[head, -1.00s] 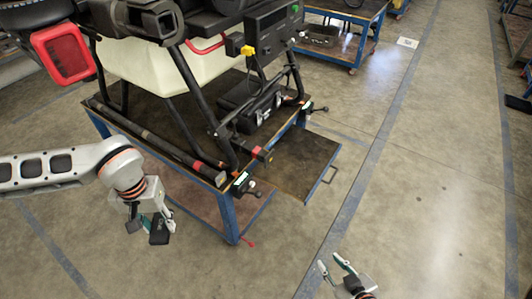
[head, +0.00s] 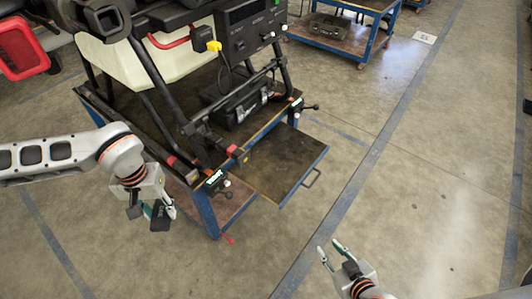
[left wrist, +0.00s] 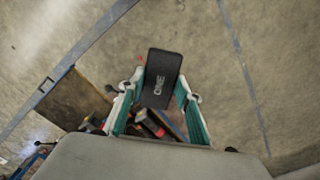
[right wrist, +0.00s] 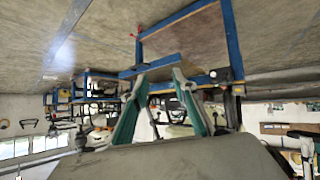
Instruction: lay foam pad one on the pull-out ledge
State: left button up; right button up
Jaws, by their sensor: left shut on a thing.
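Foam pad one is a dark block marked "ONE" (left wrist: 160,78). My left gripper (left wrist: 158,100) is shut on it, and the pad sticks out past the fingertips. In the head view the pad (head: 161,216) hangs below my left gripper (head: 158,205), to the left of the blue cart. The pull-out ledge (head: 285,160) is a flat dark brown board with a handle, extending from the cart's right side. The pad is apart from the ledge. My right gripper (head: 335,255) is open and empty over the floor, in front of the ledge.
The spray drone (head: 175,60) stands on the blue cart with a black case (head: 235,105). Clamps (head: 217,182) line the cart's near edge beside the ledge. Another blue cart (head: 340,35) stands behind. The floor to the right is clear.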

aim_at(277, 168)
jog(key=i+l, duration=0.15)
jog(key=l, duration=0.25)
jog(key=i+l, duration=0.2)
jog(key=l, duration=0.2)
jog(key=i+l+u, duration=0.1)
jog(key=i, duration=0.45)
